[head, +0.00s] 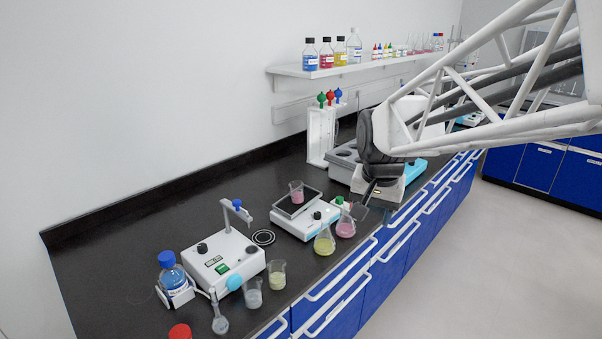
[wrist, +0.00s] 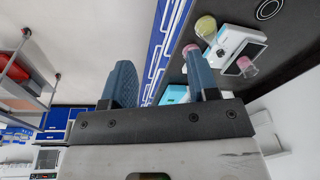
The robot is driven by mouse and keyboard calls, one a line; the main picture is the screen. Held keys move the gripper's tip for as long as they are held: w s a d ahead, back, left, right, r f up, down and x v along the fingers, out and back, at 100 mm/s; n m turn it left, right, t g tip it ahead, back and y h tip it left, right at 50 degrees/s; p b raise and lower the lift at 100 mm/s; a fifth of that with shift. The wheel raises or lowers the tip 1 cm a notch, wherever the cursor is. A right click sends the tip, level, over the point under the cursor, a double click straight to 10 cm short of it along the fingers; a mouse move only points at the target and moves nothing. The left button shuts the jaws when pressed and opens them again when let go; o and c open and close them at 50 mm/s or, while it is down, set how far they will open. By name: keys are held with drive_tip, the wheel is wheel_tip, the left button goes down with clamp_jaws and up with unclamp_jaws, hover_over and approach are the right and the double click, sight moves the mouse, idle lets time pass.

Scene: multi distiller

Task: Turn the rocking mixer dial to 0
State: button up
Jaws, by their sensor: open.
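The rocking mixer (head: 305,224) is a white box with a tilted black tray, in the middle of the bench in the head view. A beaker of pink liquid (head: 297,192) stands on the tray. A small dark knob (head: 317,215), apparently its dial, sits on the body beside the tray; its setting is too small to read. The mixer also shows upper right in the wrist view (wrist: 231,42). My gripper (head: 367,196) is to the right of the mixer, above the bench's front edge, apart from it. In the wrist view its two blue fingers (wrist: 158,75) are spread and empty.
A yellow flask (head: 324,242) and a pink flask (head: 346,226) stand close in front of the mixer. A white stirrer (head: 223,262) is on the left, with beakers (head: 277,275) near it. A larger white-and-blue device (head: 345,164) stands behind my gripper. Bare bench lies behind the mixer.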

drive_tip(key=w+a+f+m, duration=0.2)
drive_tip(key=w+f, duration=0.1)
drive_tip(key=w, duration=0.6)
drive_tip(key=w+a+f+m, duration=0.1)
drive_tip(key=w+f, duration=0.1)
drive_tip(key=w, duration=0.7)
drive_tip(key=m+g, duration=0.1)
drive_tip(key=m, duration=0.3)
hover_over(318, 213)
drive_tip(key=f, duration=1)
drive_tip(key=shift+s+d+f, duration=0.15)
drive_tip(key=shift+s+f, duration=0.15)
drive_tip(key=shift+s, duration=0.05)
drive_tip(key=shift+w+f, duration=0.2)
drive_tip(key=shift+w, duration=0.1)
drive_tip(key=shift+f, duration=0.1)
drive_tip(key=shift+w+a+f, duration=0.1)
drive_tip(key=shift+f, duration=1.85)
drive_tip(key=shift+a+f, duration=0.1)
drive_tip(key=shift+f, duration=1.8)
drive_tip(key=c, duration=0.9)
